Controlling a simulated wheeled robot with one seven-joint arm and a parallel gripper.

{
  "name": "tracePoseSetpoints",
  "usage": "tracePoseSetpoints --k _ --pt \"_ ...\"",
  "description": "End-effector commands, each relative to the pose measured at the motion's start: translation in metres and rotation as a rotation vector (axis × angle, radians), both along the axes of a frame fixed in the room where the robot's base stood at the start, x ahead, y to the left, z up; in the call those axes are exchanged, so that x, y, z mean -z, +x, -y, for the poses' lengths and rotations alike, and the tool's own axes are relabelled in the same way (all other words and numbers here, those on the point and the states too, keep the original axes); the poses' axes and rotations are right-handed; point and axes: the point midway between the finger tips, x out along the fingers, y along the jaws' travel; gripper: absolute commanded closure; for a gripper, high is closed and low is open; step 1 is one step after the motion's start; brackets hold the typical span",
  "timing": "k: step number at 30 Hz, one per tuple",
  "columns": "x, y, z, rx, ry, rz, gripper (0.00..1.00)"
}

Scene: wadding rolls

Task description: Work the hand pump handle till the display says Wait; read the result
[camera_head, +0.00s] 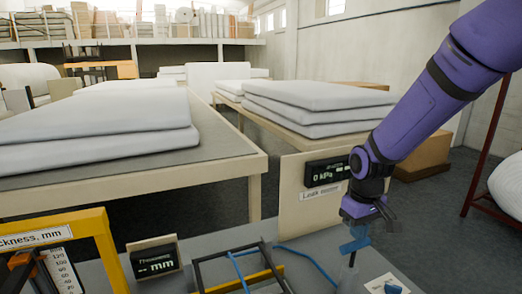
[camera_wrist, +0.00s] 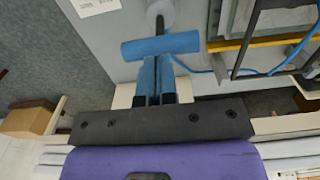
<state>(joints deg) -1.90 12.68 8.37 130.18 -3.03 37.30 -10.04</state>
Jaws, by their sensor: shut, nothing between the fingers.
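The hand pump's blue T-handle (camera_wrist: 160,45) lies across the tips of my gripper (camera_wrist: 157,85) in the wrist view. In the head view the handle (camera_head: 354,246) is just under my gripper (camera_head: 359,230), atop a thin upright rod. My gripper is shut and empty, pointing down; I cannot tell whether its tips touch the handle. The pump's body is mostly out of the head view. The leak meter display (camera_head: 327,172), on a beige panel (camera_head: 300,210) behind the handle, appears to read 0 kPa. My wrist partly covers its right edge.
A thickness display (camera_head: 157,260) shows dashes and mm. A dark frame (camera_head: 240,266) with a blue hose (camera_head: 310,262) stands left of the pump. A yellow thickness gauge (camera_head: 95,222) is at far left. A white label (camera_head: 387,284) lies right of the pump. Wadding-laden tables (camera_head: 255,168) stand behind.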

Motion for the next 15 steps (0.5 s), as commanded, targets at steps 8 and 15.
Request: tracePoseSetpoints --k 8,15 --pt "0.012 0.0 0.0 -0.001 0.0 -0.001 1.0" --pt "0.018 0.0 0.0 0.0 0.0 -0.001 1.0"
